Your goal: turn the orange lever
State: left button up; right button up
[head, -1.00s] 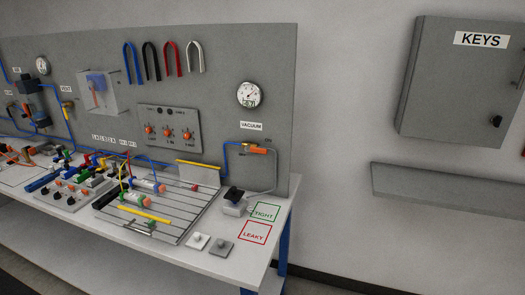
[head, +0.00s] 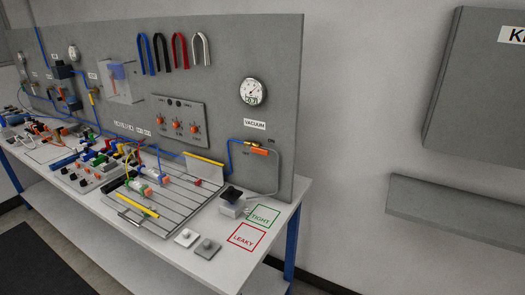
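The orange lever (head: 257,151) is on a small valve on the grey back panel, below the VACUUM label (head: 255,124) and the round gauge (head: 253,91). It lies roughly level, between small ON and OFF marks. A blue hose runs into the valve from the left, and a pale hose leads from it down to a small device with a black top (head: 232,197) on the bench. Neither of my grippers shows in the head view.
The bench (head: 180,258) carries a slotted tray (head: 193,204) with fittings, several valves and hoses. Two small square pads, one light (head: 187,238) and one grey (head: 207,248), lie near the front edge. Green TIGHT (head: 263,216) and red LEAKY (head: 246,237) squares are empty. A grey wall shelf (head: 455,212) is at right.

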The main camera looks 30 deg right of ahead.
aim_at(248, 148)
jog(key=l+u, duration=0.35)
jog(key=l, duration=0.5)
jog(key=i+l+u, duration=0.15)
jog(key=l, duration=0.3)
jog(key=l+u, duration=0.1)
jog(key=l, duration=0.35)
